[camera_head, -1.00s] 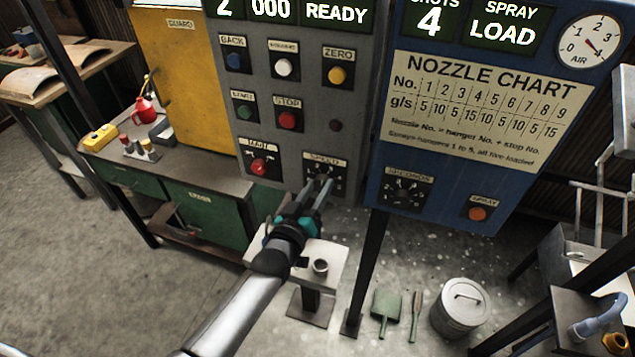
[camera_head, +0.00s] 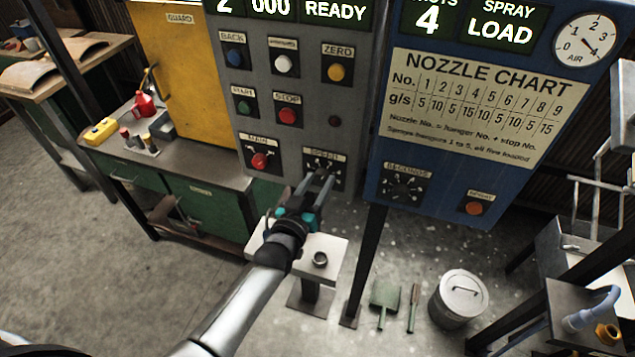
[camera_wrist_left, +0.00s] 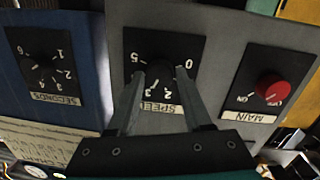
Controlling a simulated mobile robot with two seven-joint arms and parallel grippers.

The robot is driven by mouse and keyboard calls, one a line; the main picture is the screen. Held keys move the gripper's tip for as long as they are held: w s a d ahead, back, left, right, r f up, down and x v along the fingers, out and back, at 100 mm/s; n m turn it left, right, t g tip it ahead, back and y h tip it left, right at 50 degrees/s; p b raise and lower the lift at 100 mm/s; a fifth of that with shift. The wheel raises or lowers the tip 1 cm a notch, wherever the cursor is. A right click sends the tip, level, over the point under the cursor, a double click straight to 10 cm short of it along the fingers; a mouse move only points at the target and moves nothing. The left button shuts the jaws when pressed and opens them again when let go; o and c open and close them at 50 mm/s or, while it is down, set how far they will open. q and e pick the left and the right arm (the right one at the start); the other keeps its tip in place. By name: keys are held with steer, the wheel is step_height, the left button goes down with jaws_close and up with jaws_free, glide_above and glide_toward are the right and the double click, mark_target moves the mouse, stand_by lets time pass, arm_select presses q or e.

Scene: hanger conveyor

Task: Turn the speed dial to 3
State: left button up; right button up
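The speed dial (camera_head: 322,170) is a black knob on a dark square plate, low on the grey control panel. My left gripper (camera_head: 317,179) reaches up to it from below. In the left wrist view the picture is upside down, and the dial (camera_wrist_left: 159,70) lies between the two fingertips of the gripper (camera_wrist_left: 160,76). The fingers stand apart, one on each side of the knob; I cannot tell whether they touch it. The figures 5, 0, 2 and 3 show around it. The knob's pointer is too dark to read. My right gripper is out of view.
The red main switch (camera_head: 260,161) sits left of the dial, and the stop button (camera_head: 288,116) above. The blue panel with the seconds dial (camera_head: 401,188) stands close on the right. Below is a small white stand (camera_head: 330,246) with a cup.

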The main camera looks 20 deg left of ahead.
arm_select(q)
steer(key=o, duration=0.3)
steer(key=s, duration=0.5)
steer(key=s+a, duration=0.1)
steer(key=s, duration=0.4)
steer(key=s+r, duration=0.1)
steer(key=s, duration=0.4)
steer(key=shift+a, duration=0.3)
steer(key=s+f+m+g+b, duration=0.1)
steer(key=s+f+g+b, duration=0.35)
steer(key=f, duration=1.15)
steer(key=s+f+m+g+b, duration=0.1)
steer(key=s+f+g+b, duration=0.3)
steer(key=f, duration=1.1)
steer(key=s+a+f+g+b, duration=0.1)
steer(key=s+f+g+b, duration=0.1)
steer(key=s+f, duration=0.5)
steer(key=s+f+m+g+y+b, duration=0.1)
steer(key=s+f+g+b, duration=0.2)
steer(key=s+f, duration=0.5)
steer(key=s+a+f+g+b, duration=0.1)
steer(key=s+f+g+b, duration=0.1)
steer(key=s+f, duration=0.6)
steer(key=shift+s+a+g+y+b, duration=0.2)
steer(key=shift+a+g+y+b, duration=0.15)
steer(key=shift+y+b, duration=0.1)
